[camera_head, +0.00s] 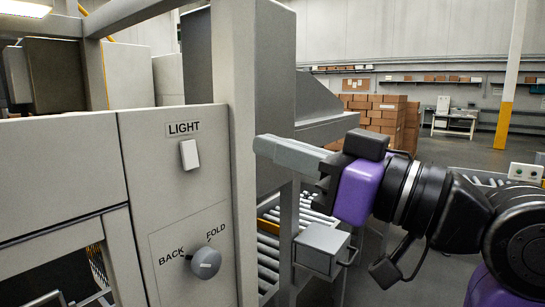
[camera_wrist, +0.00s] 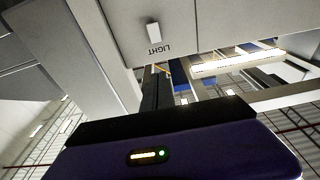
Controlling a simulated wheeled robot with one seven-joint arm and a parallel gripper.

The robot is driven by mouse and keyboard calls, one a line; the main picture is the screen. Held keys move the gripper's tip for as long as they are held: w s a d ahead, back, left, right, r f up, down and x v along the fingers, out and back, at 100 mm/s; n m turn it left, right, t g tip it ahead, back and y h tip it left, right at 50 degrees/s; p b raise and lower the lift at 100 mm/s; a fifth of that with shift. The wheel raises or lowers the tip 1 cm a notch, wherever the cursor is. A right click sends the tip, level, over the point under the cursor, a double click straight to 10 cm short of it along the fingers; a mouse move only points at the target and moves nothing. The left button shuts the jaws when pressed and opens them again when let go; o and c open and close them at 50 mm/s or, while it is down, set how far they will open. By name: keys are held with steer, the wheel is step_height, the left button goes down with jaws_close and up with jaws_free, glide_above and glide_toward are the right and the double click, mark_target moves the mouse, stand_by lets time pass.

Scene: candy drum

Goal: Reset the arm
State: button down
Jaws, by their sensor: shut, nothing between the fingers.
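My gripper (camera_head: 268,146) is shut and empty in the head view. Its pale fingers point left toward the grey machine post and the panel, at about the height of the light switch. I cannot tell whether the fingertips touch the post. In the wrist view the dark gripper fingers (camera_wrist: 157,90) lie together, pointing up at the panel. My arm reaches in from the right, with the purple wrist in front of the machine.
The grey panel (camera_head: 170,225) carries a white light switch (camera_head: 189,154) and a BACK/FOLD knob (camera_head: 206,263). The switch also shows in the wrist view (camera_wrist: 153,33). A grey box (camera_head: 322,249) sits below my gripper by the roller conveyor (camera_head: 268,255). Stacked cartons (camera_head: 385,112) stand far behind.

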step_height(320, 180, up, 4)
steer(key=d+r+m+t, duration=0.1)
steer(key=d+t, duration=0.2)
steer(key=w+d+f+m+t+h, duration=0.3)
steer(key=d+f+m+t+h, duration=0.1)
steer(key=d+f+m+t, duration=0.1)
steer(key=s+d+f+m+t+h, duration=0.1)
steer(key=s+d+f+m+h, duration=0.15)
steer(key=f, duration=0.45)
steer(key=s+d+f+m+t+h, duration=0.1)
steer(key=s+d+f+m+h, duration=0.2)
steer(key=f, duration=0.4)
steer(key=s+d+f+m+h, duration=0.1)
steer(key=d+f+h, duration=0.25)
steer(key=f, duration=0.35)
steer(key=s+f+n+g+h, duration=0.1)
steer(key=s+f+g, duration=0.2)
steer(key=s+f, duration=0.9)
steer(key=s+d+f+n+g+h, duration=0.1)
steer(key=s+f+g, duration=0.3)
steer(key=s+f, duration=0.7)
steer(key=s, duration=0.8)
steer(key=shift+f+h, duration=0.3)
steer(key=shift+f, duration=0.05)
